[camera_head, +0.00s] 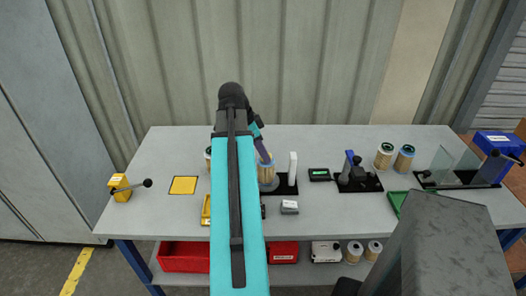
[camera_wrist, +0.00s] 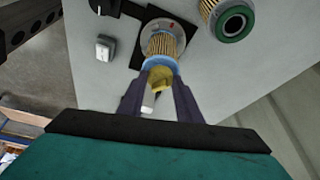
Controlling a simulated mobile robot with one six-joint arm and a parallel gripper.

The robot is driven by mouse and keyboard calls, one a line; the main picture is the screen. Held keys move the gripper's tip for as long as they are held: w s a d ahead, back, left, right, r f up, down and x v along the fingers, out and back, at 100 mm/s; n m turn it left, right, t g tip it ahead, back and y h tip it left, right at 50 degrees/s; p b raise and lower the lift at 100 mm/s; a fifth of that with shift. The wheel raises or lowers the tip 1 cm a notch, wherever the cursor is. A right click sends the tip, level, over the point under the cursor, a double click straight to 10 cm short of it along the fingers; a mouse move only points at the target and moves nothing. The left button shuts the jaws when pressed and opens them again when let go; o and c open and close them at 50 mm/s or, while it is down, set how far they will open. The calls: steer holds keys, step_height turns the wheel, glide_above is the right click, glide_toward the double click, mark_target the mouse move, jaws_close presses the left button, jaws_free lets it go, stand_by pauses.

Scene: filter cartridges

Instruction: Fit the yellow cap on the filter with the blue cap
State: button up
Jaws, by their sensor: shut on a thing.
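The filter with the blue cap (camera_wrist: 165,46) stands upright on a stand in the wrist view, its pleated body below a blue ring. It also shows beside my arm in the head view (camera_head: 269,174), partly hidden. My gripper (camera_wrist: 160,86) is above the filter's blue end, its two dark fingers shut on the yellow cap (camera_wrist: 160,77). The yellow cap is in line with the blue end and very close to it. I cannot tell whether they touch or whether the cap is seated. In the head view my arm hides most of the cap.
A green-ended filter (camera_wrist: 232,22) stands near the held cap. Two filters (camera_head: 384,155) stand at the back right. A yellow square (camera_head: 184,185) and a yellow lever box (camera_head: 120,187) are on the left. A small grey box (camera_head: 289,207) lies in front of the stand.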

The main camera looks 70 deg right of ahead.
steer(key=o, duration=1.3)
steer(key=shift+r+p, duration=0.75)
steer(key=shift+r, duration=0.35)
steer(key=shift+r+p, duration=2.1)
steer(key=shift+r, duration=1.05)
